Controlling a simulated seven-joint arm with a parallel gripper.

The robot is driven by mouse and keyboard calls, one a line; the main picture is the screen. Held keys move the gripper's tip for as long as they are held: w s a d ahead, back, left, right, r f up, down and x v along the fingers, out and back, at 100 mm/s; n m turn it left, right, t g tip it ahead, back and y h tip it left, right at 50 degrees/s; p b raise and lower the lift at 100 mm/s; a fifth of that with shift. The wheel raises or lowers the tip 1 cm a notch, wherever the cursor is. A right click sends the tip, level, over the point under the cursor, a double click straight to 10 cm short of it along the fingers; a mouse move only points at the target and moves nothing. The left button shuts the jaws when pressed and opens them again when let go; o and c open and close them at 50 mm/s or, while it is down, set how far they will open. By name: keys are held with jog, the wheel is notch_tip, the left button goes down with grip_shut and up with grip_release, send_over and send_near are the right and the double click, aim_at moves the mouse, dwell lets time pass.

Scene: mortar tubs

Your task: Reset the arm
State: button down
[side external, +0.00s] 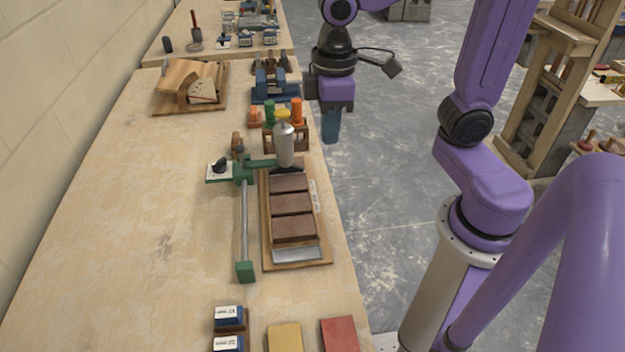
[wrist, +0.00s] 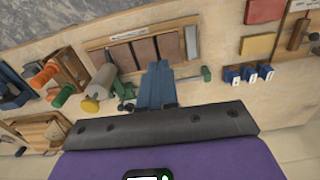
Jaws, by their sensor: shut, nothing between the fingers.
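My gripper (side external: 331,126) has blue fingers closed together with nothing between them. In the side view it hangs pointing down, above and beyond the right edge of the bench, apart from everything on it. In the wrist view its fingers (wrist: 157,80) show in front of the bench items. The wooden tray (side external: 325,262) with brown bricks (side external: 292,204) lies on the bench, left of and nearer the camera than my gripper. A grey cylinder (side external: 284,147) stands at the tray's far end; its yellow end (wrist: 91,105) shows in the wrist view.
A green clamp (side external: 244,225) lies along the tray's left side. A rack with green and orange handles (side external: 297,112) and a blue vise (side external: 270,88) stand farther back. Blue boxes (side external: 229,318), a yellow block (side external: 285,338) and a red block (side external: 340,335) lie in front. The bench's left part is clear.

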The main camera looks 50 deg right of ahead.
jog(key=s+d+f+n, duration=0.1)
jog(key=s+f+n, duration=0.1)
jog(key=s, duration=0.4)
jog(key=s+d+f+n, duration=0.1)
jog(key=s+f+n, duration=0.1)
jog(key=s, duration=0.4)
jog(key=shift+d, duration=0.25)
